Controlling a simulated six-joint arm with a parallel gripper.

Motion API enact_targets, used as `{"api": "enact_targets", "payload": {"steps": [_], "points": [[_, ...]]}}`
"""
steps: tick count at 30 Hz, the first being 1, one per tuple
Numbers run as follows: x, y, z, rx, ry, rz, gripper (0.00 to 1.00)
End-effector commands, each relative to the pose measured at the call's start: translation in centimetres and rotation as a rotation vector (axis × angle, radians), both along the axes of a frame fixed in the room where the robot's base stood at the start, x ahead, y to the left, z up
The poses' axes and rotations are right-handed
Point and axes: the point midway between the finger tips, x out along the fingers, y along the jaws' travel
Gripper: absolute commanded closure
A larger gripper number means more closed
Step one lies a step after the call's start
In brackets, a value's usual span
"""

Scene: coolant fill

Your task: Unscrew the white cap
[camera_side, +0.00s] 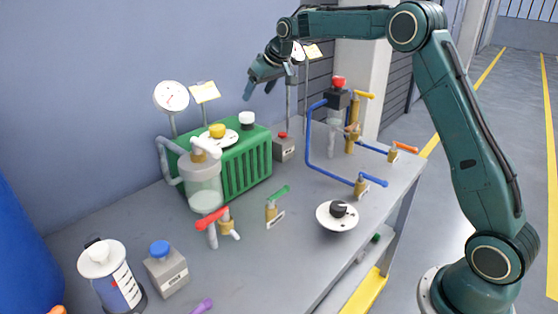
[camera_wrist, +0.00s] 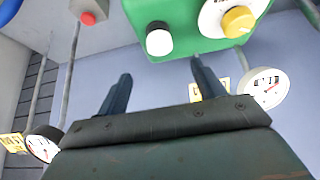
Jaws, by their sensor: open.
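The white cap (camera_side: 247,119) sits upright on top of the green ribbed tank (camera_side: 249,166), at its right end. In the wrist view the white cap (camera_wrist: 159,40) shows on the green tank top (camera_wrist: 183,13), beyond the fingers and between their lines. My gripper (camera_side: 262,92) is open and empty. It hangs above the tank, up and slightly right of the cap and apart from it. In the wrist view my gripper's two fingers (camera_wrist: 158,84) are spread wide with nothing between them.
A yellow knob (camera_side: 217,130) on a white dial is left of the cap. A round gauge (camera_side: 171,96) and a yellow tag (camera_side: 205,92) stand behind the tank. A grey box with a red button (camera_side: 283,146) is right of it. Blue pipe (camera_side: 309,140) and valves stand further right.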

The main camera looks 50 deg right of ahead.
Motion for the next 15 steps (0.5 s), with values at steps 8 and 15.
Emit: {"api": "enact_targets", "payload": {"steps": [8,15], "points": [[2.1,0.0,-3.3,0.0,0.001,0.0,0.31],[3.9,0.0,-6.2,0.0,0.001,0.0,0.31]]}}
